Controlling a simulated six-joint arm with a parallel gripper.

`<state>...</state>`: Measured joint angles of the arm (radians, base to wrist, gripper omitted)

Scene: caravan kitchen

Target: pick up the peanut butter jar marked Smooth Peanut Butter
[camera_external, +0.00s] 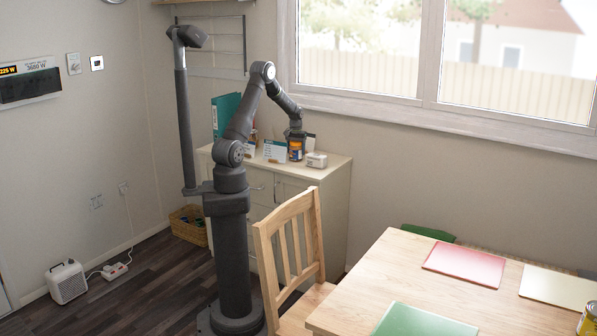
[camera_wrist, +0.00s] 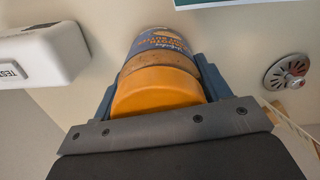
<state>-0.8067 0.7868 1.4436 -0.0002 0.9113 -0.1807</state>
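The peanut butter jar (camera_external: 296,153) stands upright on the cabinet, with an orange lid and dark blue label. In the wrist view the jar (camera_wrist: 160,88) fills the space between my fingers, lid nearest the camera. Its label print is small and partly turned away; it appears to include "Smooth". My gripper (camera_external: 295,138) is over the jar from above, with one finger along each side. In the wrist view my gripper (camera_wrist: 157,72) has both fingers very close to the jar, and I cannot tell whether they press on it. The jar's base is hidden.
A card sign (camera_external: 274,152) stands left of the jar. A teal binder (camera_external: 226,115) is farther left.

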